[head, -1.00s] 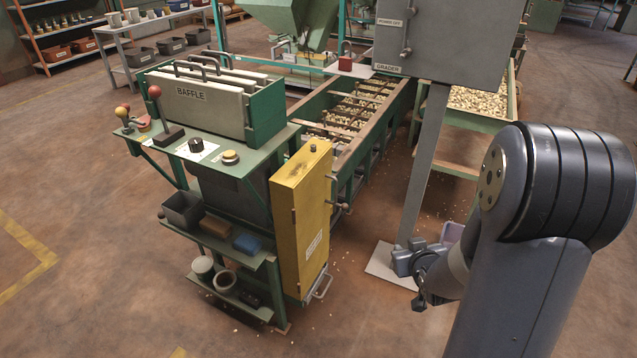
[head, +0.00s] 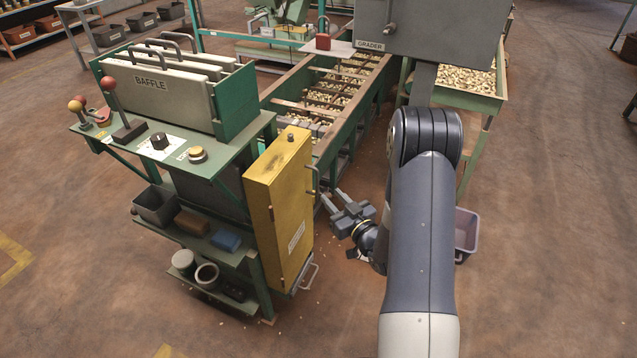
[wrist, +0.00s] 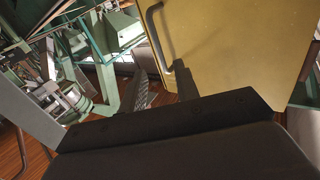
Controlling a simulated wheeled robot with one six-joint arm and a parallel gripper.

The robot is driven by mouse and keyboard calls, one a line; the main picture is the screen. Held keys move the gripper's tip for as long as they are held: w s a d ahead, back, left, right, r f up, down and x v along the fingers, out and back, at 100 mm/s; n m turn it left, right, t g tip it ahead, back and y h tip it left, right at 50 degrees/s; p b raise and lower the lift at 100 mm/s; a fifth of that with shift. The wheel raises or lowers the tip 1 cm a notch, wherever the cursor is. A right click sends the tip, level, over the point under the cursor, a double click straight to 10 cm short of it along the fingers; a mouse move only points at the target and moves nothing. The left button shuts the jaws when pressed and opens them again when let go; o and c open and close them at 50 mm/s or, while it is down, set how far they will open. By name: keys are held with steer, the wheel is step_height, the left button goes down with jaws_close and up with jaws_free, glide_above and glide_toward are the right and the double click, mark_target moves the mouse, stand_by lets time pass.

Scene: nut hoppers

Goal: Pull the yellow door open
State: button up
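The yellow door (head: 283,205) is on the upright yellow cabinet at the right end of the green stand. It looks closed, but its edges are partly hidden. A dark bar handle (head: 315,180) stands out from its right-hand face. In the wrist view the yellow panel (wrist: 235,50) fills the upper right, with the dark handle (wrist: 157,36) along its left part. My gripper (head: 333,200) is just right of the cabinet, a little below the handle. Its two fingers are apart with nothing between them. It appears clear of the handle; the exact gap is hard to tell.
The green stand (head: 195,132) carries levers, knobs and baffle plates. A metal bracket (head: 304,278) juts out low on the cabinet. The green nut trough (head: 340,120) runs behind. The grey grader box (head: 432,30) stands behind my arm, and a grey bin (head: 466,235) sits on the floor.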

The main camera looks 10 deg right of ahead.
mark_target(318, 182)
steer(key=x, duration=0.7)
steer(key=shift+w, duration=0.1)
steer(key=shift+c, duration=0.4)
jaws_close()
